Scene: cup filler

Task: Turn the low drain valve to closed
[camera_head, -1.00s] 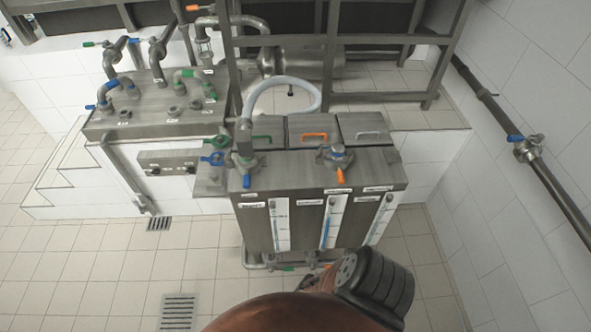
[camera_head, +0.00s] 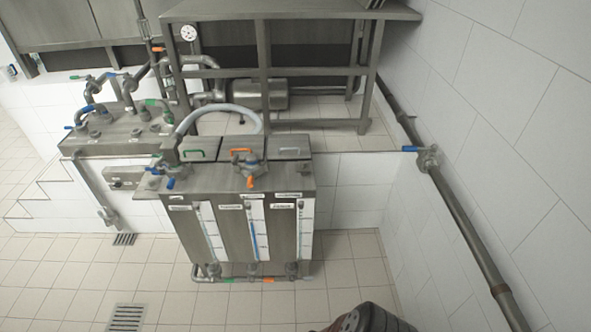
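A steel tank unit (camera_head: 240,205) with level gauges stands on the tiled floor, left of centre. Along its foot runs a low drain pipe (camera_head: 215,279) with a small green handle (camera_head: 231,281) and a small orange handle (camera_head: 268,280). Both handles look roughly in line with the pipe, but they are too small to tell their exact position. I cannot tell which one is the low drain valve. Neither of my grippers is in view. Only a dark part of my own body shows at the bottom edge.
A wall pipe (camera_head: 468,237) with a blue-handled valve (camera_head: 427,160) runs down the right side. A stepped tiled platform (camera_head: 90,150) holds a steel manifold (camera_head: 120,135). A floor drain grate (camera_head: 126,317) lies front left. The floor before the tanks is clear.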

